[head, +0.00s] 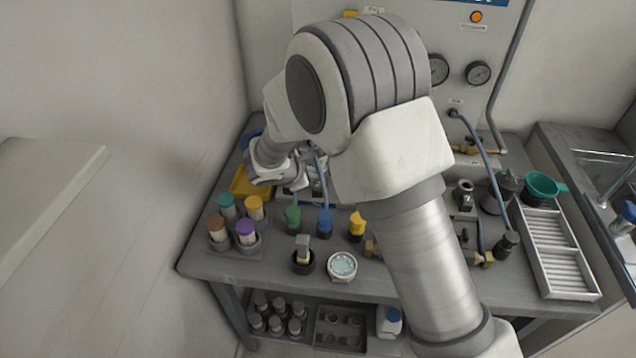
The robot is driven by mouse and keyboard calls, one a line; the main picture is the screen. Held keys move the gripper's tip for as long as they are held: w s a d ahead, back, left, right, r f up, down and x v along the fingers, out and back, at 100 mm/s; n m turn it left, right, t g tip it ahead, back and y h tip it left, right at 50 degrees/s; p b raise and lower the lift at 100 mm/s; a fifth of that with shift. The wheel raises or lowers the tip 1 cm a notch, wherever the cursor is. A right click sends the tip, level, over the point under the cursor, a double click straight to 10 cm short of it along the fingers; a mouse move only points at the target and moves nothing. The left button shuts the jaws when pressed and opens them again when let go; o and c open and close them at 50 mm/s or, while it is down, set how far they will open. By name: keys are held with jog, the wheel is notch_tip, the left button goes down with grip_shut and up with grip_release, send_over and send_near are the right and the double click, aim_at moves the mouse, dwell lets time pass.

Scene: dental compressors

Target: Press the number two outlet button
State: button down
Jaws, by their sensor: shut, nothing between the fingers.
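My arm crosses the middle of the head view and hides much of the panel (520,65) and the bench (205,262) behind it. My gripper (308,180) is small and partly hidden, above the back left of the bench. It is shut and empty. A green-topped fitting (292,217), a blue-topped one (325,220) and a yellow-topped one (357,223) stand in a row in front of it. I cannot read a number on any of them, and I cannot tell which thing is the number two outlet button. An orange round button or lamp (476,17) shows high on the panel.
A holder with several coloured-cap bottles (246,232) stands at left. A yellow tray (247,183) lies behind it. A round dish (342,265) and a black cup (303,261) sit near the front edge. Gauges (478,73), a hose (482,150) and a white rack (560,258) are at right.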

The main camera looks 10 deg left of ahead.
aim_at(317, 187)
jog(key=shift+r+p, duration=1.6)
jog(key=shift+r, duration=0.9)
jog(key=shift+d+r, duration=0.3)
jog(key=s+d+r+m+g, duration=0.1)
jog(key=s+d+r+m, duration=0.25)
jog(key=d+r, duration=0.2)
jog(key=s+d+r+m+g+h, duration=0.1)
jog(key=s+d+r+m, duration=0.1)
jog(key=d+r+m, duration=0.4)
jog(key=s+d+r+m+g, duration=0.1)
jog(key=s+d+r+m, duration=0.2)
jog(key=d, duration=0.5)
jog(key=s+d+r+m+y, duration=0.2)
jog(key=s+m, duration=0.3)
jog(key=s, duration=0.5)
jog(key=s+d+r+m+y+p, duration=0.1)
jog(key=s+d+r+m, duration=0.3)
jog(key=s, duration=0.6)
jog(key=shift+d+r+m+y, duration=0.15)
jog(key=shift+d+m+y, duration=0.2)
jog(key=shift+m+y, duration=0.3)
